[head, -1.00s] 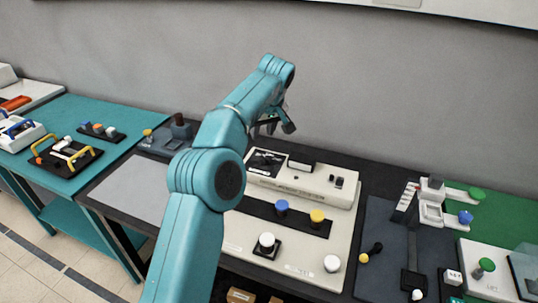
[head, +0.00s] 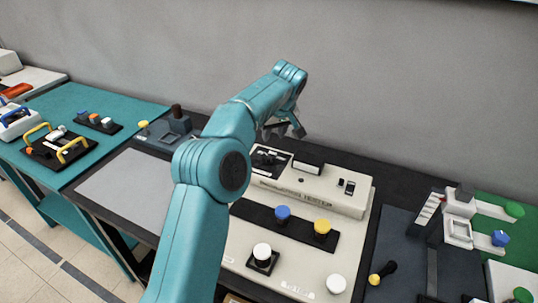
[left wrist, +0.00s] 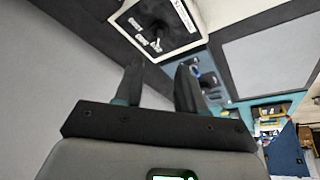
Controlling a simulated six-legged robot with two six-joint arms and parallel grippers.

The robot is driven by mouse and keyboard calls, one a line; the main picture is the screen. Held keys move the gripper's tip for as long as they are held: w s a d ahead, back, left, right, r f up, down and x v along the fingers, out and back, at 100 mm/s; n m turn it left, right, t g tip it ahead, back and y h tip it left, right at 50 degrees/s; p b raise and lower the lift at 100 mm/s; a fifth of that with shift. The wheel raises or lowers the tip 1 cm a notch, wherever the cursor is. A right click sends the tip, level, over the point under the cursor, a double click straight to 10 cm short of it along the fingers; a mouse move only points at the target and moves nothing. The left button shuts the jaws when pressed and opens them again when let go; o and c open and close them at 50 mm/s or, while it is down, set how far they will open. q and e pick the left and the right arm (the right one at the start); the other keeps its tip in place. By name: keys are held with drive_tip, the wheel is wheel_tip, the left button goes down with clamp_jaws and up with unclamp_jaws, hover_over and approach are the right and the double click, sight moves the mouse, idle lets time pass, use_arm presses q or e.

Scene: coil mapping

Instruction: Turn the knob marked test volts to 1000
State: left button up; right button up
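The tester (head: 337,192) is a cream box with a dark panel on its left end, standing on the bench. On that panel is a dark knob (head: 268,157), partly hidden by my left arm. In the left wrist view a black knob (left wrist: 156,31) sits on a pale-framed dark panel with white labels around it, too small to read. My left gripper (head: 284,130) is above and behind the panel in the head view. Its two dark fingers stand apart and empty in the left wrist view (left wrist: 158,84), with the knob beyond their tips. My right gripper is not in view.
Blue (head: 283,212) and yellow (head: 322,227) caps stand on a black strip before the tester. White caps (head: 262,251) are nearer. A grey mat (head: 132,189) lies clear at left. A dark board (head: 402,240) with fixtures is at right. The wall is behind.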

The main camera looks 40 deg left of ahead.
sight(268, 157)
use_arm(q)
drive_tip(key=p+x, duration=0.1)
drive_tip(key=x, duration=1.2)
drive_tip(key=shift+s+d+f, duration=0.1)
drive_tip(key=shift+d+f, duration=0.05)
clamp_jaws()
